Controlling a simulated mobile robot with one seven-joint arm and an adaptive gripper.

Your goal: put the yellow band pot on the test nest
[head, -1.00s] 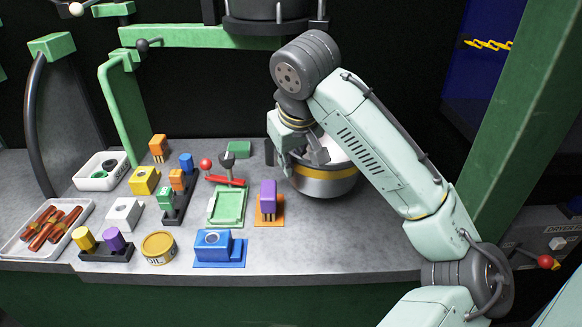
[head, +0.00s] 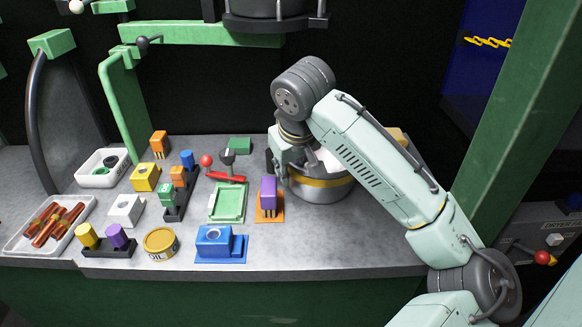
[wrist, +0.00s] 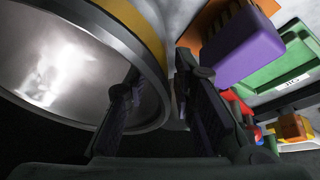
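The yellow band pot (head: 322,190) is a wide metal pot with a yellow stripe, at the right part of the bench. It looks nearly upright and low over the bench; whether it rests on something is hidden. My gripper (head: 283,180) is at its left rim. In the wrist view, my gripper (wrist: 160,75) has one finger inside the pot (wrist: 60,70) and one outside. The fingers stand apart with the rim between them, and gaps show, so it looks open. I cannot make out the test nest; the pot and arm cover that area.
A purple block (head: 268,190) on an orange base stands close left of the pot. A green tray (head: 228,202), a red lever (head: 226,180) and a blue fixture (head: 218,245) lie further left. A tan thing (head: 398,136) shows behind my arm. The bench front right is clear.

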